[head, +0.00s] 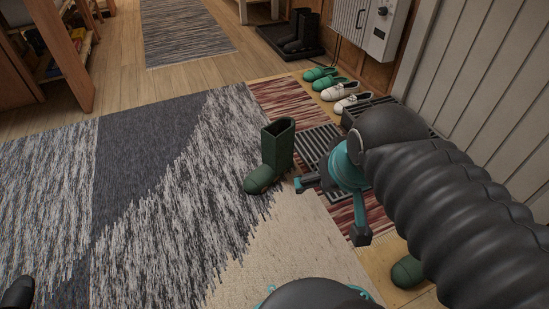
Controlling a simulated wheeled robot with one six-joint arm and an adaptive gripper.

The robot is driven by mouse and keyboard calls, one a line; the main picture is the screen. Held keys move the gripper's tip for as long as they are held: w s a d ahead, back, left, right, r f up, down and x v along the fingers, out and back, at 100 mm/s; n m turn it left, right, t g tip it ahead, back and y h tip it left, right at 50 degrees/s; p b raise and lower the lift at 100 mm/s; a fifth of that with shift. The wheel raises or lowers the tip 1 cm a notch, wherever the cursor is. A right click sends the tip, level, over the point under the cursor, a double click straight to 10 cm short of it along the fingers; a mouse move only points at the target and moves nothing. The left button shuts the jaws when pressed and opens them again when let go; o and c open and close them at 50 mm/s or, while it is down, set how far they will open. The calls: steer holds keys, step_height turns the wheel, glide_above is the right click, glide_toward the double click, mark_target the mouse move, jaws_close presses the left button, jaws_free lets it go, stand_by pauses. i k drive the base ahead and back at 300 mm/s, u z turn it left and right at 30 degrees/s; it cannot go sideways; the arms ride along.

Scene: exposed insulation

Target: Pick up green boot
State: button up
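A dark green boot (277,147) stands upright on the patterned rug near the middle of the head view, its toe pointing to the lower left. My gripper (331,210) is just to the right of this boot in the picture, with its two fingers spread apart and nothing visible between them. I cannot tell whether the left finger touches the boot. Another green boot (408,271) shows at the lower right; only its toe part is visible, and my arm hides the rest.
Green shoes (330,82) and white shoes (346,96) stand by the wall. Black boots (300,36) are on a dark tray (276,42) farther back. A wooden shelf (70,60) is at the upper left. The large rug (150,200) is mostly clear.

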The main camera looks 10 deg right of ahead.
mark_target(277, 138)
steer(key=u, duration=0.4)
steer(key=i, duration=0.9)
steer(key=z, duration=0.55)
